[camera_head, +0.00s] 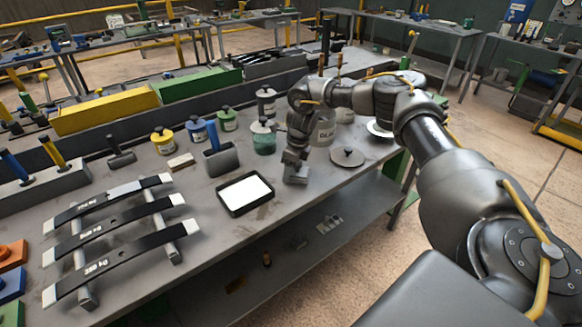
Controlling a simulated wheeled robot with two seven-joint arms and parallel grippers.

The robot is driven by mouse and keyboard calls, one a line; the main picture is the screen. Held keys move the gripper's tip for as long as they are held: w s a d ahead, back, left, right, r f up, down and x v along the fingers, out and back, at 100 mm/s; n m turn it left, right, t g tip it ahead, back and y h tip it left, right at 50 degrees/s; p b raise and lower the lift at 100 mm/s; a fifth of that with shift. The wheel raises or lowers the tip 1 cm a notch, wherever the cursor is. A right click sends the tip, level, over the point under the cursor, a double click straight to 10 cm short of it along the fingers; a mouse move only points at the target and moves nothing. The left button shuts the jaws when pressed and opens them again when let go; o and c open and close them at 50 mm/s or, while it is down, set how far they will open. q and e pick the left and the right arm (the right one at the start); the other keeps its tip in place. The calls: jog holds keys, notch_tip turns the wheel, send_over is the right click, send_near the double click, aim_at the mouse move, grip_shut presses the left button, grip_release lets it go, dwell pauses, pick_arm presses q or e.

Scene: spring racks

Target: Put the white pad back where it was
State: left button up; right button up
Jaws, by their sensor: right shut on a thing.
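A white pad (247,191) shows as a flat white rectangle inside a black rim (224,203) on the grey workbench. My right gripper (296,178) points down just right of this black-rimmed pad, apart from it in the picture. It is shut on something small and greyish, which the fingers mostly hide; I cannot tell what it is. My left gripper is not in view.
Leaf springs (110,235) lie on a rack at left. A grey holder (220,161), a pale block (181,161), several small jars (163,140) and a round lid (347,157) stand nearby.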

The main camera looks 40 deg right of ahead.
jog(key=shift+f, duration=0.25)
jog(key=shift+f, duration=0.1)
jog(key=o, duration=1.1)
jog(key=shift+o, duration=0.2)
jog(key=r, duration=0.4)
jog(key=s+d+r+b, duration=0.1)
jog(key=r, duration=0.3)
jog(key=r+b, duration=0.1)
jog(key=r, duration=0.3)
jog(key=shift+s+d, duration=0.2)
jog(key=shift+s, duration=0.1)
